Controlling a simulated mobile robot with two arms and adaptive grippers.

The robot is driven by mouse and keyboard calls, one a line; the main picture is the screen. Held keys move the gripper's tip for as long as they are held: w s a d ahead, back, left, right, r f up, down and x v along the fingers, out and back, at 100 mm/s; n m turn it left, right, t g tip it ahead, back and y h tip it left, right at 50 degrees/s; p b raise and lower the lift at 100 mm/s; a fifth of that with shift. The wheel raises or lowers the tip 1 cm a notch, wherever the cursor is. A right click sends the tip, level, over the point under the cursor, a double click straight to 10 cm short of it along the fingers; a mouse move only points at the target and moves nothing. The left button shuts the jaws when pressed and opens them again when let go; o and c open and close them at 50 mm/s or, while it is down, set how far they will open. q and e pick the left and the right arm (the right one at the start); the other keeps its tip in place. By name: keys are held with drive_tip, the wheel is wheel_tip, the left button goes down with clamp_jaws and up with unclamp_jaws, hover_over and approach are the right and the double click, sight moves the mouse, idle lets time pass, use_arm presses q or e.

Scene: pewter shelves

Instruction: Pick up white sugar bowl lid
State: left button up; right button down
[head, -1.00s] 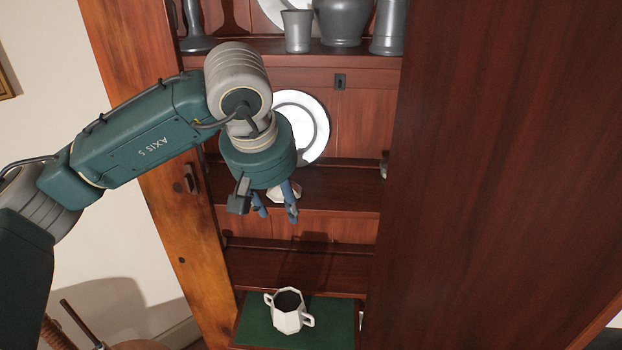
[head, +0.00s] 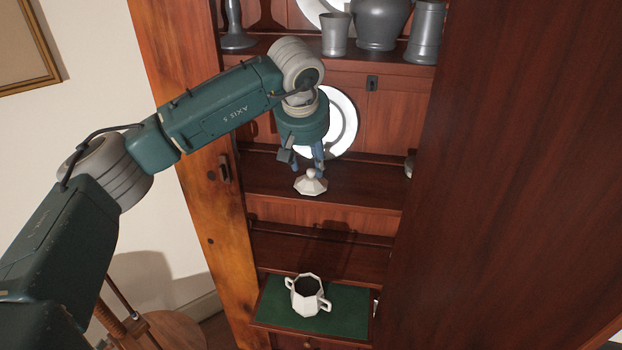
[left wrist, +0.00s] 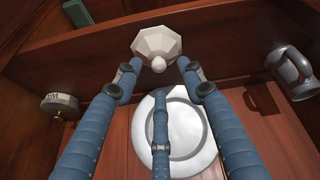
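The white sugar bowl lid (head: 312,186) is a faceted lid with a small round knob. It sits on the dark wooden shelf inside the cabinet, and it also shows in the left wrist view (left wrist: 156,41). My left gripper (head: 308,162) is just above it, fingers pointing down towards the knob. In the left wrist view the blue fingers (left wrist: 159,74) are spread, with the knob showing between their tips. I cannot tell whether any finger touches it. The white two-handled sugar bowl (head: 307,296) stands lower down on a green surface. My right gripper is not in view.
A white plate (head: 343,125) leans against the cabinet back behind my left gripper. Pewter vessels (head: 380,22) stand on the shelf above. A pewter mug (left wrist: 294,76) shows in the left wrist view. A large wooden panel (head: 510,170) blocks the right side.

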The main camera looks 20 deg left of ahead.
sight(311, 169)
use_arm(q)
drive_tip(key=p+x, duration=0.1)
drive_tip(key=x, duration=0.2)
drive_tip(key=shift+w+d+f, duration=0.1)
drive_tip(key=shift+w+f, duration=0.05)
drive_tip(key=shift+f, duration=0.25)
clamp_jaws()
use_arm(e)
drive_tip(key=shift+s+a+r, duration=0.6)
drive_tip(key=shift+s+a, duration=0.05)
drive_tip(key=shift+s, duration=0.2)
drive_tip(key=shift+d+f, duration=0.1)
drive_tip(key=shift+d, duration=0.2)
